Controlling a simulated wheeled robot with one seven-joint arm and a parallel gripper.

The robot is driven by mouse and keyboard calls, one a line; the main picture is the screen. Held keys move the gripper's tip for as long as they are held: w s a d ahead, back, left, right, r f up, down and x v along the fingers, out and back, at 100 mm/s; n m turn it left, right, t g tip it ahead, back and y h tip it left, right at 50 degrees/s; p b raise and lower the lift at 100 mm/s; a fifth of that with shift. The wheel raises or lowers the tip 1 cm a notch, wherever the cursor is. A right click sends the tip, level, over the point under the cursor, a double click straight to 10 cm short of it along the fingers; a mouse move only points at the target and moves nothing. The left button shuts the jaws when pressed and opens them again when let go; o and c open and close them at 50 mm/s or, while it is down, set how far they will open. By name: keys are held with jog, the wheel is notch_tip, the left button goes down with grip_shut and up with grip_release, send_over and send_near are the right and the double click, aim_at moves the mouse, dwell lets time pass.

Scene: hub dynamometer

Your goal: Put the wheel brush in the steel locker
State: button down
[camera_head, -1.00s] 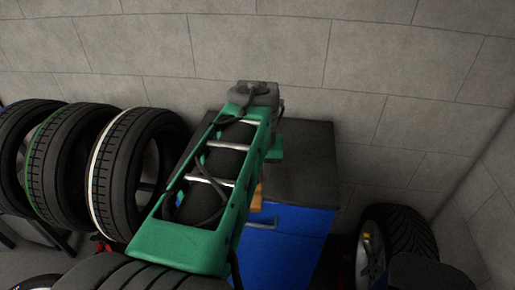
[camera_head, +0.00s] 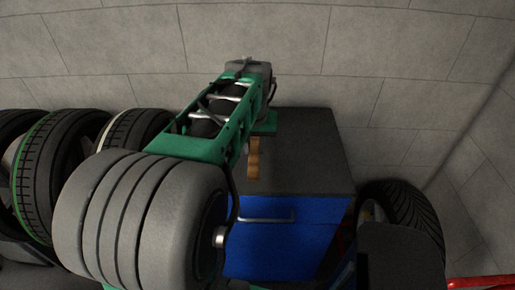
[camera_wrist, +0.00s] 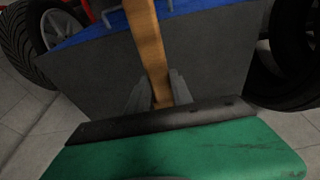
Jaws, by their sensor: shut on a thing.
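My gripper (camera_wrist: 158,97) is shut on a light wooden bar, which I take for the handle of the wheel brush (camera_wrist: 147,45). The bar runs away from the fingers to the top edge of the wrist view; no bristles show. In the head view the wooden part (camera_head: 254,158) shows below the green end of my arm, in front of the cabinet's dark top. The blue cabinet with a dark flat top (camera_head: 318,150) and a bar handle seems to be the steel locker. Its front is partly hidden, and I cannot tell whether it is open.
Several tyres (camera_head: 50,185) stand in a row at the left. Another tyre (camera_head: 400,210) leans at the right of the cabinet. A grey block wall (camera_head: 400,60) closes off the back. A red bar (camera_head: 485,283) shows at lower right. The cabinet top looks bare.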

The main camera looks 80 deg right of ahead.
aim_at(257, 146)
jog(key=d+f, duration=0.3)
jog(key=d, duration=0.1)
jog(key=d+f+p, duration=0.1)
jog(key=f, duration=0.1)
jog(key=shift+w+d+f, duration=0.3)
jog(key=shift+d+f, duration=0.05)
jog(key=shift+d, duration=0.05)
jog(key=x, duration=0.3)
jog(key=shift+a+f, duration=0.1)
jog(key=shift+f, duration=0.55)
jog(key=c, duration=1.1)
grip_release()
jog(key=shift+c, duration=0.2)
